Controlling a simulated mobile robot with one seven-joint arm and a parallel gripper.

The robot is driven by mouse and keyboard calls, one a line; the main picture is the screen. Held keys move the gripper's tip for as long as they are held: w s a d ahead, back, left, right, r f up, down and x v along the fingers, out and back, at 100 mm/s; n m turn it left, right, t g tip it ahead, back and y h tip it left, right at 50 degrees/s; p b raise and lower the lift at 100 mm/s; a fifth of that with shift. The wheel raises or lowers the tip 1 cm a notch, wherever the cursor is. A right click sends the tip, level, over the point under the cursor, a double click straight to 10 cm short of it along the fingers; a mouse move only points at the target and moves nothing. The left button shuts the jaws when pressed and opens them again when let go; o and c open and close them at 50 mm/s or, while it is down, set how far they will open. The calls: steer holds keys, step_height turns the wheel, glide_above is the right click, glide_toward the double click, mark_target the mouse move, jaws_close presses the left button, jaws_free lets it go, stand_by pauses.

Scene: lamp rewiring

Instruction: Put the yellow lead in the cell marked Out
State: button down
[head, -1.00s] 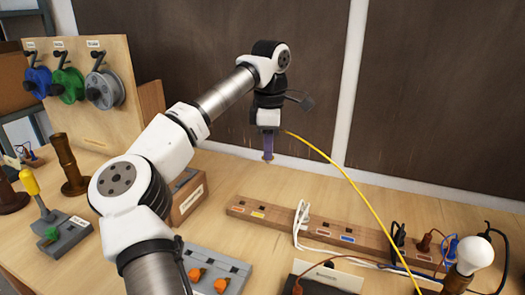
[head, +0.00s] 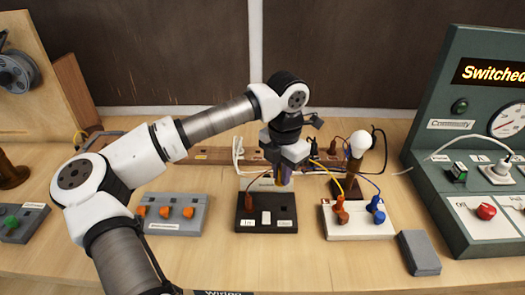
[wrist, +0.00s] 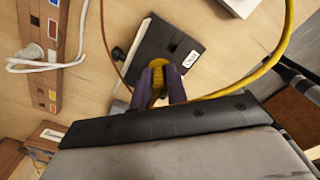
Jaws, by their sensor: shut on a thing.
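My gripper (head: 285,183) points down over the back right part of a black two-cell block (head: 266,225). In the wrist view my gripper (wrist: 160,92) is shut on the yellow plug end of the yellow lead (wrist: 157,72). The lead's cord trails away to the right. The black block also shows there (wrist: 150,38), with the Out label (wrist: 191,58) and a dark opening near the plug. The plug's tip is hidden, so I cannot tell whether it touches the block. A brown plug (head: 249,200) stands in the cell marked In.
A white block (head: 355,232) with an orange plug and a blue plug stands to the right, with a bulb (head: 359,144) behind. A grey block with orange knobs (head: 170,225) is to the left. A green switch panel (head: 465,235) stands far right. The front table is mostly clear.

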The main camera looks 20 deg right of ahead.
steer(key=shift+s+d+f+b, duration=0.1)
steer(key=shift+s+f+b, duration=0.2)
steer(key=shift+f, duration=0.55)
steer(key=shift+s+d+f+b, duration=0.1)
steer(key=shift+s+f+b, duration=0.2)
steer(key=shift+f, duration=0.5)
steer(key=shift+s+d+f+b, duration=0.1)
steer(key=shift+s+f+b, duration=0.2)
steer(key=shift+f, duration=0.55)
steer(key=shift+f+b, duration=0.95)
steer(key=shift+f+b, duration=0.5)
steer(key=shift+b, duration=0.5)
steer(key=c, duration=1.3)
jaws_free()
steer(key=shift+r, duration=0.1)
step_height(320, 180, up, 14)
steer(key=shift+f+b, duration=0.15)
steer(key=shift+b, duration=0.9)
